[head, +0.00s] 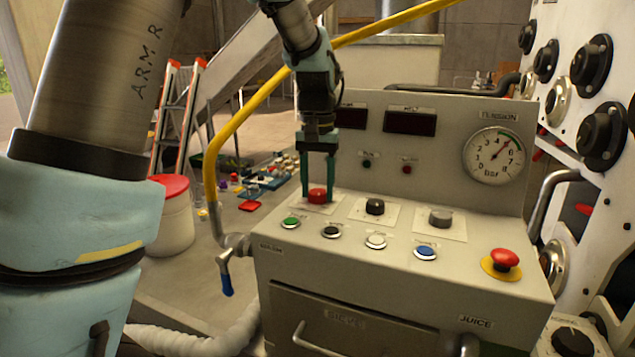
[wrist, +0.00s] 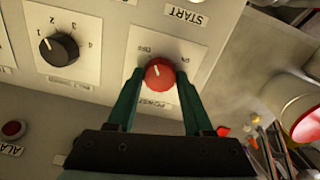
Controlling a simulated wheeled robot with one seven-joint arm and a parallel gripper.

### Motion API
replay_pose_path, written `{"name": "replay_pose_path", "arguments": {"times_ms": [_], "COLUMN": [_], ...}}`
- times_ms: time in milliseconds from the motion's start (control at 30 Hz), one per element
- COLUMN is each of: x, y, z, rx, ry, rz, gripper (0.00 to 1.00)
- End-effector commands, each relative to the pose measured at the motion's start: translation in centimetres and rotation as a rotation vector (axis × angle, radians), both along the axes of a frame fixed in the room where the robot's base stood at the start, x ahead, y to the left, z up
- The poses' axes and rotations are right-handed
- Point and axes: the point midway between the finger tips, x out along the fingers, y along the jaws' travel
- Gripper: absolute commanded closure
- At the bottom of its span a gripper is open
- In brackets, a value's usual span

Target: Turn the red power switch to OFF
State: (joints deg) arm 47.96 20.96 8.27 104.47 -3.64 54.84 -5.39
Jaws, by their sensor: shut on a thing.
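The red power switch (head: 317,195) is a round knob at the left of the panel top. In the wrist view the red knob (wrist: 159,74) sits on a white plate with "POWER" below it and small position labels above. A light pointer line on the knob shows, tilted a little toward the label at the upper left, which seems to read OFF. My gripper (head: 318,188) comes down from above with its two green fingers on either side of the knob. In the wrist view my gripper (wrist: 159,78) is shut on the knob, a fingertip touching each side.
Green, black, white and blue buttons line the front edge. A red emergency button (head: 504,259) is at the far right. A yellow hose (head: 228,140) runs behind the left side.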

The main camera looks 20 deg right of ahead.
Motion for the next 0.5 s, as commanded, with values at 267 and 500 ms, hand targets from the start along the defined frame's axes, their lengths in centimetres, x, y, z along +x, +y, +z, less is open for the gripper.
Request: {"name": "replay_pose_path", "arguments": {"times_ms": [267, 500], "x": [0.03, 0.03], "y": [-0.03, -0.04], "z": [0.1, 0.04], "rx": [0.0, -0.001], "ry": [-0.001, -0.002], "rz": [0.155, 0.217], "gripper": [1.0, 1.0]}}
